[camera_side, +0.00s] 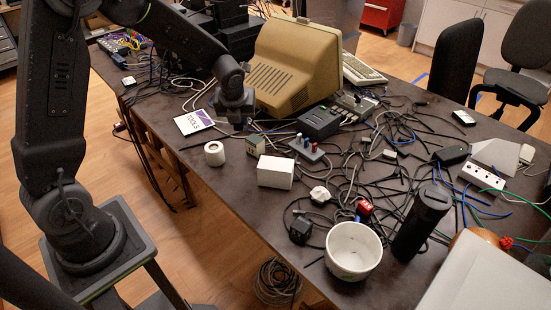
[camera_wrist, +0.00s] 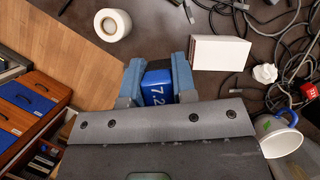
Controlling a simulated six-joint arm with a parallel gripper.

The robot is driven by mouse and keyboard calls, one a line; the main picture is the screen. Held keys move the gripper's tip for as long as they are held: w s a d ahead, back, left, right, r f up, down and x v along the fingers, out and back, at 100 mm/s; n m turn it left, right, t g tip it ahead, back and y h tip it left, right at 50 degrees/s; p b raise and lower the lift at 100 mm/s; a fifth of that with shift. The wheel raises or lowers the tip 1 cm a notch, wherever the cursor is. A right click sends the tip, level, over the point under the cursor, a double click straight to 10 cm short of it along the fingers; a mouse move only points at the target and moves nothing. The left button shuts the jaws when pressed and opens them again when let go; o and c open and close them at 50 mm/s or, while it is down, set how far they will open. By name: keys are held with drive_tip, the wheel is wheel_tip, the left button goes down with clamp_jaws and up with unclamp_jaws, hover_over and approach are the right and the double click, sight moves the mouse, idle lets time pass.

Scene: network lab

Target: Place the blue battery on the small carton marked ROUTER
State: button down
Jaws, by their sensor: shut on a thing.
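The blue battery (camera_wrist: 157,88), with "7.2" printed on it, sits between the two fingers of my gripper (camera_wrist: 157,74) in the wrist view. The gripper is shut on it. In the side view my gripper (camera_side: 237,122) is over the near left part of the table; the battery cannot be made out there. A small white carton (camera_side: 275,172) stands on the table to the right of and nearer the camera than the gripper. It also shows in the wrist view (camera_wrist: 220,52), right of the battery and apart from it. No ROUTER marking is readable on its visible faces.
A white tape roll (camera_side: 214,153) stands left of the carton. A small block with coloured knobs (camera_side: 306,149) is close behind its right side. A white mug (camera_side: 353,251), a dark cylinder (camera_side: 422,222) and tangled cables lie to the right. A beige monitor (camera_side: 295,65) stands behind.

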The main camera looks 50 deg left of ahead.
hover_over(276, 159)
drive_tip(key=f, duration=0.6)
drive_tip(key=shift+s+d+f, duration=0.1)
drive_tip(key=shift+s+d, duration=0.3)
drive_tip(key=shift+f, duration=2)
drive_tip(key=shift+f, duration=0.2)
drive_tip(key=c, duration=0.9)
unclamp_jaws()
drive_tip(key=v, duration=1.2)
drive_tip(key=shift+r, duration=0.3)
